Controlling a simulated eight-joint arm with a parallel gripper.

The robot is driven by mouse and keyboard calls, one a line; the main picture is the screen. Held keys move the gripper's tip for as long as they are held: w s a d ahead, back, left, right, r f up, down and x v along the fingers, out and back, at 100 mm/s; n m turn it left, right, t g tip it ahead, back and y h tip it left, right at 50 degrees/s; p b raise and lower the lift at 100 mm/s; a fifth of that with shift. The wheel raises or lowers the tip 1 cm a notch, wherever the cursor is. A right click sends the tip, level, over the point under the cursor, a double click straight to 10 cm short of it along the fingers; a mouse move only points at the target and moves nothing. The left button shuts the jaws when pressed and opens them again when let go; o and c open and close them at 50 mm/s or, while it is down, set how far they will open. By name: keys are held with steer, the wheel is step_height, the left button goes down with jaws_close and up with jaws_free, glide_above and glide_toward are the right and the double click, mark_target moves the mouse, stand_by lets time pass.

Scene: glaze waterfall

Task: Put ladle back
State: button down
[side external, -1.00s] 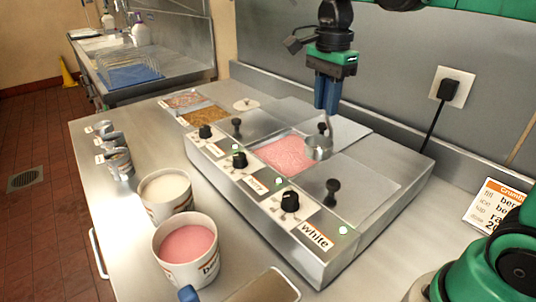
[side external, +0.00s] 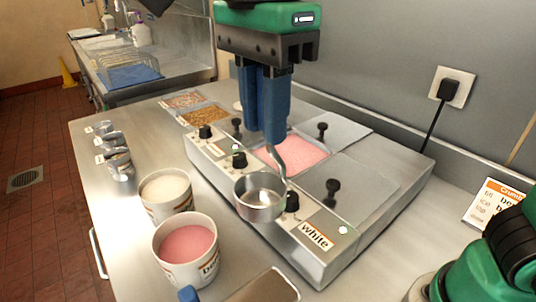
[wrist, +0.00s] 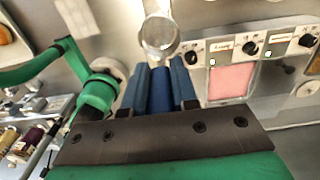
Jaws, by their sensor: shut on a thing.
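The ladle has a round metal cup (side external: 260,200) and a curved handle (side external: 281,160). My gripper (side external: 266,138) is shut on the upper handle, and the blue fingers hide that part. The cup hangs in front of the open pink well (side external: 292,150), seemingly above the front panel near the "white" label. Its exact height is hard to tell. I see no pink in the cup. In the wrist view the cup (wrist: 159,38) shows just beyond the fingertips (wrist: 158,72), left of the pink well (wrist: 230,82).
A tub of pink glaze (side external: 187,243) and a tub of white (side external: 166,188) stand at the front left. Several small metal cups (side external: 118,160) line the left counter edge. Black lid knobs (side external: 332,190) rise from the metal unit. A flat tray (side external: 265,287) lies at the front.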

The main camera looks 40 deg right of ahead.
steer(key=shift+s+a+f, duration=0.2)
steer(key=shift+f, duration=0.1)
step_height(320, 180, down, 19)
stand_by(0.3)
steer(key=shift+f, duration=0.25)
steer(key=c, duration=0.7)
jaws_free()
